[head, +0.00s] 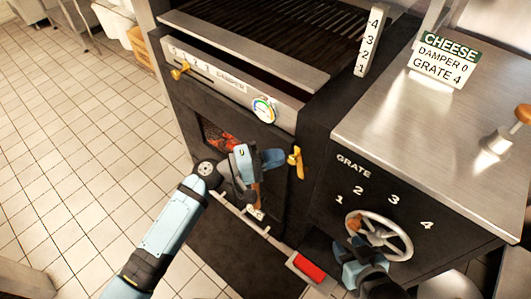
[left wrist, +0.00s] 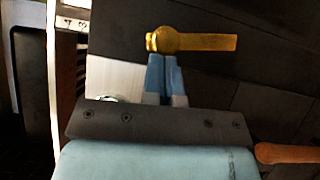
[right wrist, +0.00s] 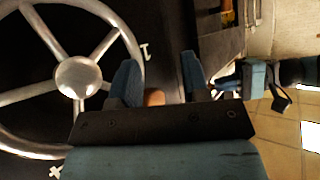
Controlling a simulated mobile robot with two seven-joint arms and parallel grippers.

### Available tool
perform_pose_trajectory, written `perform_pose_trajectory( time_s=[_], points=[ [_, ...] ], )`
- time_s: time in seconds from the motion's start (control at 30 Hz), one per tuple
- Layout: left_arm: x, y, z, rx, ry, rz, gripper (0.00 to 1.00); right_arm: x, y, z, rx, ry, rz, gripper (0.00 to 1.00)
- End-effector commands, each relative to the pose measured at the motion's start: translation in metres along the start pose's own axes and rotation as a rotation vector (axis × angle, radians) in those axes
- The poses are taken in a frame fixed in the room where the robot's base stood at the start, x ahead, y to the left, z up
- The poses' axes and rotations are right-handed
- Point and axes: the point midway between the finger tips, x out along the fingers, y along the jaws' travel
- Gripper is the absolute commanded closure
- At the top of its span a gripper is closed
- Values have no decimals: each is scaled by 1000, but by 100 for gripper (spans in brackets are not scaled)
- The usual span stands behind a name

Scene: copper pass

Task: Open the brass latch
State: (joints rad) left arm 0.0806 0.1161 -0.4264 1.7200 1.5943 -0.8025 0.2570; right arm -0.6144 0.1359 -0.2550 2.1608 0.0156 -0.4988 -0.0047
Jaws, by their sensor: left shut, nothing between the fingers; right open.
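The brass latch (head: 295,160) is on the dark oven front, at the right side of the firebox door. In the left wrist view the brass latch (left wrist: 205,42) is a rounded pivot with a flat bar running right. My left gripper (head: 275,157) is shut and empty, just left of the latch in the head view. In the left wrist view its closed fingertips (left wrist: 166,60) lie just below the pivot; I cannot tell whether they touch it. My right gripper (right wrist: 157,65) is open by the grate wheel (right wrist: 78,77), with the wheel's wooden knob (right wrist: 154,97) between its fingers.
The firebox window (head: 218,138) glows behind my left wrist. Above are a damper slider with a brass knob (head: 180,71) and a round gauge (head: 264,108). A cheese sign (head: 444,62) stands on the steel counter (head: 410,110). Tiled floor is clear at left.

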Motion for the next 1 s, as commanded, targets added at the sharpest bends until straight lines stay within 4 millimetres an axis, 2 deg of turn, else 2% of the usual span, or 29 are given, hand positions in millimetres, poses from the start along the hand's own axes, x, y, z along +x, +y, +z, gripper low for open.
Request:
perform_pose_trajectory(
  time_s=[0.3,0.47,0.63,1.0],
  points=[
    [0,1,1,5,0,-4,100,0,0,-1,0,-1,1,57],
    [6,9,9,94,-1,-67,100,-6,1,-8,-5,-9,6,57],
    [13,9,18,105,0,-74,100,-1,2,3,-5,-25,8,57],
    [13,9,18,104,1,-73,100,-2,2,1,-3,-20,8,57]
  ],
)
